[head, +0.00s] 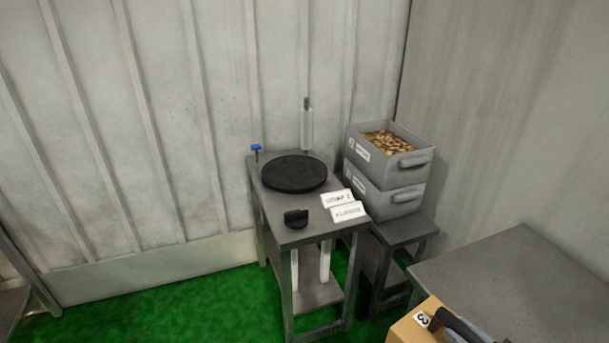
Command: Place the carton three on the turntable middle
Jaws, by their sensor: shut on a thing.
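The turntable (294,173) is a round black disc on a grey metal table near the middle of the head view. Its top is bare. Carton three (408,330) is a brown box with a white label reading 3, at the bottom edge, right of centre. My gripper (447,322) is dark and shut on the carton at its upper right side. Most of the carton and the gripper is cut off by the frame edge. The carton is well apart from the turntable, nearer to me and to the right.
A bare grey table (520,270) is at lower right. Green floor lies left.

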